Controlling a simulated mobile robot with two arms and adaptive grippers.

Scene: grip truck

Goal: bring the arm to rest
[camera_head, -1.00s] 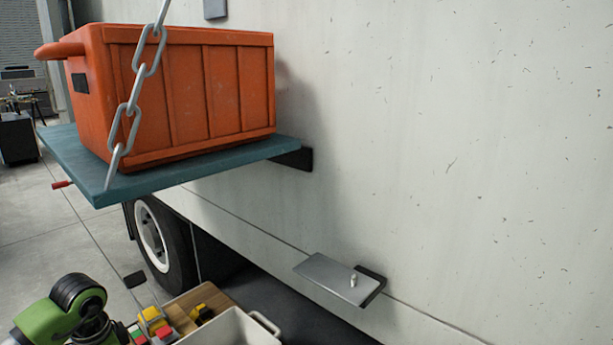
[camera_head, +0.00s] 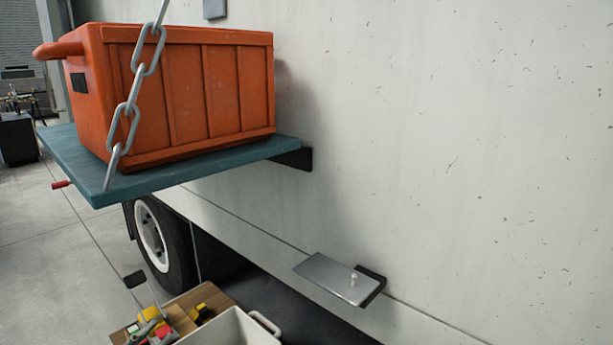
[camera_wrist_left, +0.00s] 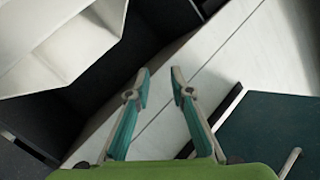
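My left gripper (camera_wrist_left: 160,85) shows in the left wrist view, its two teal-padded fingers apart with nothing between them. In the head view my green left arm is out of sight, and I cannot make out its gripper clearly among the small items at the bottom. My right gripper is in neither view. An orange crate (camera_head: 190,95) sits upright on a teal platform (camera_head: 75,175) at the left of the head view.
A grey chain (camera_head: 133,90) hangs in front of the crate. The pale truck side (camera_head: 450,150) fills the right, with a small metal step (camera_head: 330,277) low on it. A white bin (camera_head: 235,328) and a wooden board (camera_head: 212,296) with small coloured items are at the bottom.

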